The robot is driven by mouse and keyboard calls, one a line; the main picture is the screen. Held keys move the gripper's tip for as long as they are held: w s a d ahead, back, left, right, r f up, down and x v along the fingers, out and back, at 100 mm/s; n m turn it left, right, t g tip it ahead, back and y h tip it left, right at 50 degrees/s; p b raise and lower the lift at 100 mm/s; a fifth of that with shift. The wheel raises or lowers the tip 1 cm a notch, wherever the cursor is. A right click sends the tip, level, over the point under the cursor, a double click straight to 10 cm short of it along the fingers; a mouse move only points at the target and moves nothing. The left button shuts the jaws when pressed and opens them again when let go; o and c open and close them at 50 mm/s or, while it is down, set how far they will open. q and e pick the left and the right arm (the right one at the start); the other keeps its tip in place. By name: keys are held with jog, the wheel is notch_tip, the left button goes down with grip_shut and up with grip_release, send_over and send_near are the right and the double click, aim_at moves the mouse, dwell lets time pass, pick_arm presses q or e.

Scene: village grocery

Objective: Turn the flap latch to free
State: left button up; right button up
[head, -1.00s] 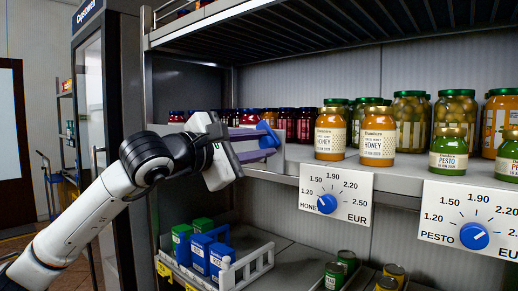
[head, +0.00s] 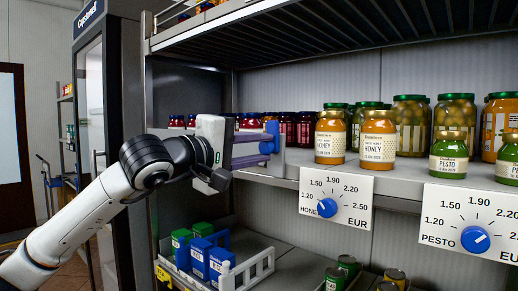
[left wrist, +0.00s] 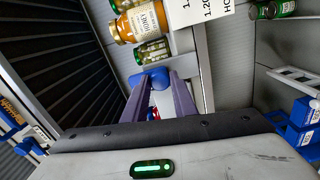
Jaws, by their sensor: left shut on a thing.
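The blue flap latch (head: 272,132) is at the left end of the middle shelf, beside a pale upright plate. It stands roughly upright in the head view. My left gripper (head: 262,148) reaches it from the left, its purple-grey fingers shut on the latch. In the left wrist view the blue latch (left wrist: 150,77) shows between the fingertips of the gripper (left wrist: 156,84). The fingers hide part of the latch. My right gripper is in neither view.
Honey jars (head: 377,138) and pesto jars (head: 448,155) stand on the shelf to the right. Below the shelf edge hang a honey price dial (head: 326,208) and a pesto price dial (head: 475,239). A white crate (head: 250,270) with blue and green packs is below my gripper.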

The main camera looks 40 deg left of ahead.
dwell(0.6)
pick_arm(q)
jog(key=o, duration=1)
jog(key=shift+o, duration=0.2)
jog(key=shift+s+f, duration=0.1)
jog(key=shift+s, duration=0.2)
jog(key=s+b, duration=0.5)
jog(key=s, duration=0.4)
jog(key=shift+s+a, duration=0.35)
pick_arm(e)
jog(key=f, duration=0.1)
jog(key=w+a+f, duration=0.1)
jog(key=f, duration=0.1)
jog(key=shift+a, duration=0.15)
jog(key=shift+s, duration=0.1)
